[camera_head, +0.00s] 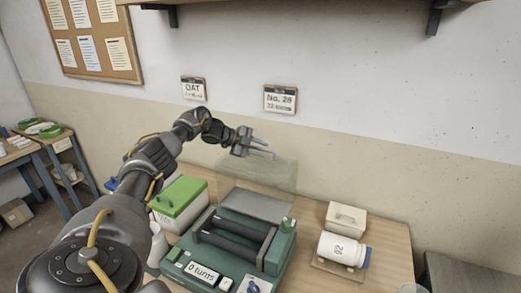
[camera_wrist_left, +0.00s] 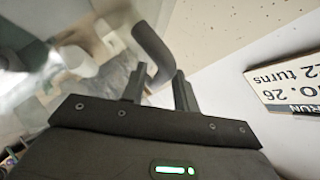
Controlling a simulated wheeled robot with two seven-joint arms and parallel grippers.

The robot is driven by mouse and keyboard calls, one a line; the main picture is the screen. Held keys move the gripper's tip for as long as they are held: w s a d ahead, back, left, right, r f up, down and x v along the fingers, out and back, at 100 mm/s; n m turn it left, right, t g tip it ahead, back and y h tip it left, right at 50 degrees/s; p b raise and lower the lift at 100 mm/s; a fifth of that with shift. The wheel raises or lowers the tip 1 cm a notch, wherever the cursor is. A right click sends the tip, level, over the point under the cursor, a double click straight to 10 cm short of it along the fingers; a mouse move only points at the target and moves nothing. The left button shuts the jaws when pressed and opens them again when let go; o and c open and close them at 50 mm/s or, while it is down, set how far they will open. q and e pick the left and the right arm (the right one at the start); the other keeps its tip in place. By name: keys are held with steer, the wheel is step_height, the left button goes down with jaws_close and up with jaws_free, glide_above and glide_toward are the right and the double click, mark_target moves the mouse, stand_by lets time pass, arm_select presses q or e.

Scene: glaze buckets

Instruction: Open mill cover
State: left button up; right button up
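The mill (camera_head: 270,262) is a green machine with two dark rollers (camera_head: 228,246) and a "0 turns" display, on the wooden table. Its clear, greenish cover (camera_head: 270,178) stands raised behind the rollers, which are uncovered. My left gripper (camera_head: 268,148) is at the cover's top edge. In the left wrist view, the fingers of my left gripper (camera_wrist_left: 160,85) are apart, with a grey curved bar handle (camera_wrist_left: 152,45) reaching between them. I see gaps beside the bar, so the fingers do not look closed on it. My right gripper is out of view.
A white bin with a green lid (camera_head: 178,194) stands left of the mill. A labelled white jar (camera_head: 342,250) lies on a wooden stand to the right, with a pale block (camera_head: 345,218) behind it. Wall signs (camera_head: 280,99) hang above; a shelf runs overhead.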

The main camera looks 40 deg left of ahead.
arm_select(q)
step_height(320, 180, up, 4)
steer(key=b, duration=0.3)
glide_above(238, 159)
steer(key=shift+w+r, duration=0.1)
steer(key=shift+v, duration=0.75)
